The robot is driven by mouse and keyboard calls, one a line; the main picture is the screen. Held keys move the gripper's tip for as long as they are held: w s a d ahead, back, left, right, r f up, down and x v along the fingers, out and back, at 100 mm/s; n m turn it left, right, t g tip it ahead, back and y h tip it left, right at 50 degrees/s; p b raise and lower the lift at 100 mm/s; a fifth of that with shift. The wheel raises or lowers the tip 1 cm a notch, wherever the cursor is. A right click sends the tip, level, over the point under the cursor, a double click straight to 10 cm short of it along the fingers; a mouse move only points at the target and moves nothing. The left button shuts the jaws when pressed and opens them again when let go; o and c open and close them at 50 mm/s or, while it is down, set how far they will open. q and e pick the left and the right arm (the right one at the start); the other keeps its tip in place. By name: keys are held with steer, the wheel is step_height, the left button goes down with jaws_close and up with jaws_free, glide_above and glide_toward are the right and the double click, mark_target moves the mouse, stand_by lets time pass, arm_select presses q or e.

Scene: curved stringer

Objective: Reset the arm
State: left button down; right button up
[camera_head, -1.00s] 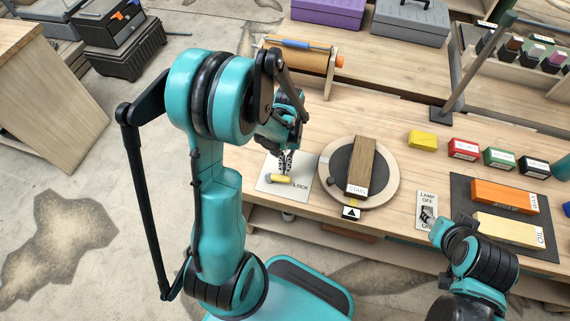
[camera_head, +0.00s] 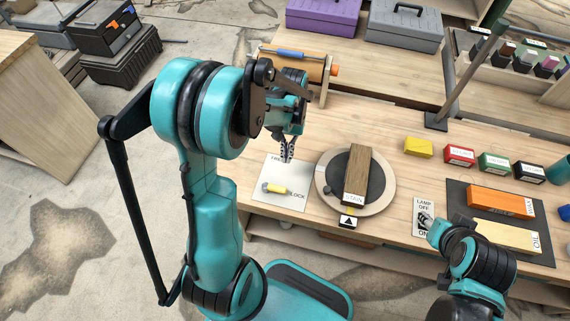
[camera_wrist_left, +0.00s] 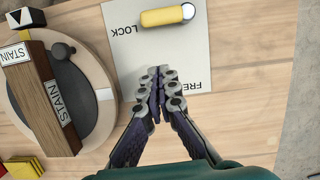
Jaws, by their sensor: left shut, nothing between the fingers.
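My left gripper (camera_head: 287,150) is shut and empty above the back edge of a white plate (camera_head: 280,205) marked LOCK and FREE. In the left wrist view its closed fingertips (camera_wrist_left: 158,78) point at the plate.
Right of the plate is a round turntable (camera_head: 329,197) bearing a wooden block (camera_head: 357,172) labelled STAIN. Further right are small coloured boxes (camera_head: 460,155) and a dark mat (camera_head: 535,251) with orange and cream blocks. A roll holder (camera_head: 300,62) stands behind my left gripper.

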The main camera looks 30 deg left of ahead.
arm_select(q)
steer(key=v, duration=0.4)
steer(key=shift+w+p, duration=0.1)
steer(key=shift+p, duration=0.3)
steer(key=s+d+r+m+t+b, duration=0.1)
steer(key=s+d+r+m+t, duration=0.2)
steer(key=s+d+r+t, duration=0.3)
step_height(320, 180, up, 3)
steer(key=s+t, duration=0.2)
steer(key=t, duration=0.1)
steer(key=shift+d+t+y, duration=0.4)
